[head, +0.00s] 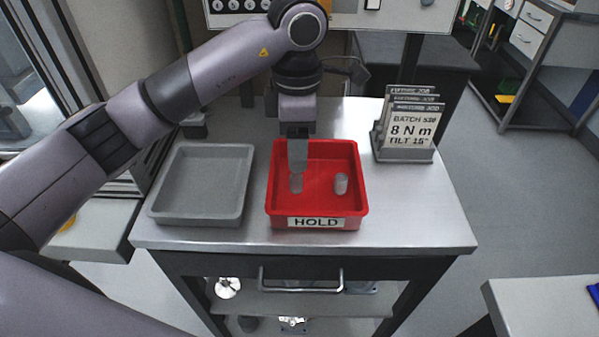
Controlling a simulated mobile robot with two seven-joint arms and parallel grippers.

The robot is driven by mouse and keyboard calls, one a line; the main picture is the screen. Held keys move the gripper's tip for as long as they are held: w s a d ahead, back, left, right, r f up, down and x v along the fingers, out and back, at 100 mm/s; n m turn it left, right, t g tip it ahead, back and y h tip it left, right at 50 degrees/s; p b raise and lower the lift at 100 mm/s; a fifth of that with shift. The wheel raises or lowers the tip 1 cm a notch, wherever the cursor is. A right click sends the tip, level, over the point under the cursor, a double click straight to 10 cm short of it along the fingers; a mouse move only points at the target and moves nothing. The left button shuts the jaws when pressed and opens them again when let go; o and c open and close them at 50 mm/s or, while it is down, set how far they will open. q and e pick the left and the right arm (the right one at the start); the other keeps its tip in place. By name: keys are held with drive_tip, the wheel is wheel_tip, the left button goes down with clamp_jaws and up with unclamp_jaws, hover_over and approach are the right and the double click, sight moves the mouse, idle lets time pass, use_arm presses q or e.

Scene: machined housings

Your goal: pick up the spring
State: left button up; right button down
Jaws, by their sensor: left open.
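Two small pale grey cylindrical pieces, which look like springs, are in the red tray. One spring (296,184) is left of the tray's middle and the other (341,184) is to its right. Both look upright, but their coils are too small to make out. My left gripper (298,168) points down over the red tray, its fingertips just above or at the left spring. It is open, though its fingers overlap in this view. I cannot tell whether they touch that spring. My right gripper is not in view.
The red tray (317,210) is labelled HOLD and has raised walls. An empty grey tray (203,183) stands to its left. The steel top (415,215) is clear at the front right.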

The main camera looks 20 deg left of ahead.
sight(296, 183)
use_arm(q)
drive_tip(key=shift+s+f, duration=0.25)
drive_tip(key=shift+f, duration=0.45)
drive_tip(key=shift+s+a+f+p, duration=0.1)
drive_tip(key=shift+f+p, duration=0.5)
drive_tip(key=shift+f, duration=1.7)
clamp_jaws()
